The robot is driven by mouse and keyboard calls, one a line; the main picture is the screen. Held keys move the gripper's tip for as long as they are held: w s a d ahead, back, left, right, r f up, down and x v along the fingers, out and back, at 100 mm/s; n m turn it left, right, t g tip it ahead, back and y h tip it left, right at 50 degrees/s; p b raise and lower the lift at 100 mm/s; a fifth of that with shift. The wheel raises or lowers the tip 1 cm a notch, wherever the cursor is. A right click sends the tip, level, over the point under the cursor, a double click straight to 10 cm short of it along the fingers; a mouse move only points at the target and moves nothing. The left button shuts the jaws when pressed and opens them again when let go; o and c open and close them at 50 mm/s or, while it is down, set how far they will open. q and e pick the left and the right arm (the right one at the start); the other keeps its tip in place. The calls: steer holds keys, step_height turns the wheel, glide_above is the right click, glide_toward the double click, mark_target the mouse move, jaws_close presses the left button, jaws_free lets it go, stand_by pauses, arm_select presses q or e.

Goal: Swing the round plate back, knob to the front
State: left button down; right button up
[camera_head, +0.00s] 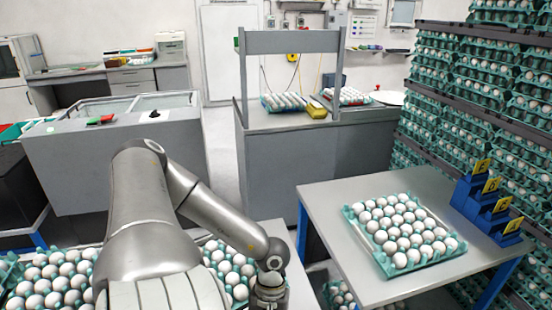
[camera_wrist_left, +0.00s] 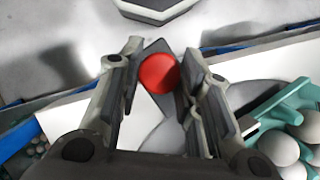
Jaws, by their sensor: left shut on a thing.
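In the left wrist view a round red knob (camera_wrist_left: 158,73) sits between the two fingers of my left gripper (camera_wrist_left: 160,82), which is shut on it. A dark flat piece (camera_wrist_left: 153,48) shows just behind the knob. A grey, round-edged surface (camera_wrist_left: 245,93), seemingly the round plate, lies below and beside the fingers, and much of it is hidden by them. In the head view my left arm reaches down to the lower middle, and its gripper and the knob are out of sight there. My right gripper is in neither view.
A teal tray of eggs (camera_wrist_left: 268,112) is close on the right in the left wrist view. In the head view a grey table (camera_head: 345,190) carries an egg tray (camera_head: 377,255) and blue stepped holders (camera_head: 466,190). Stacked egg trays (camera_head: 425,100) stand at the right.

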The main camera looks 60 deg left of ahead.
arm_select(q)
steer(key=s+m+y+p, duration=0.1)
steer(key=s+m, duration=0.3)
steer(key=s, duration=0.4)
steer(key=shift+s+a+g+p, duration=0.4)
steer(key=shift+a+p, duration=0.05)
steer(key=shift+p, duration=0.2)
steer(key=shift+s, duration=0.1)
steer(key=c, duration=1)
jaws_free()
steer(key=shift+s, duration=0.1)
steer(key=shift+c, duration=0.2)
steer(key=shift+r, duration=0.1)
steer(key=v, duration=1.2)
steer(key=shift+d, duration=0.1)
